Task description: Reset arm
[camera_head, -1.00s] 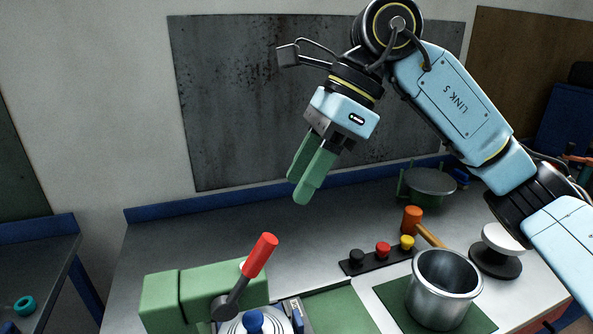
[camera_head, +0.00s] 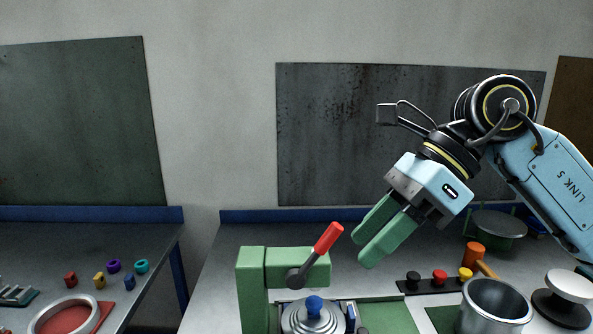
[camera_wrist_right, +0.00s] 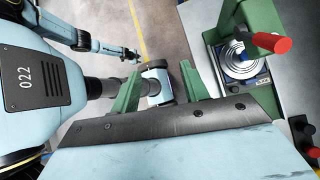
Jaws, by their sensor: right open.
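My right gripper (camera_head: 361,252) is raised above the back of the workbench in the head view, its two green fingers pointing down and left. The fingers are apart with nothing between them. In the right wrist view both fingers (camera_wrist_right: 160,72) stand wide apart over the grey floor, touching nothing. A light blue arm, which looks like my left one, shows small at the top left of the wrist view. Its dark end (camera_wrist_right: 134,54) is too small to show whether it is open. The left gripper is outside the head view.
A green press (camera_head: 252,285) with a red-tipped lever (camera_head: 328,238) stands left of my right gripper. A button strip (camera_head: 430,287), a metal pot (camera_head: 494,305), an orange mallet (camera_head: 474,254) and a white-topped stand (camera_head: 569,286) are to the right. Another table (camera_head: 150,243) lies left across a gap.

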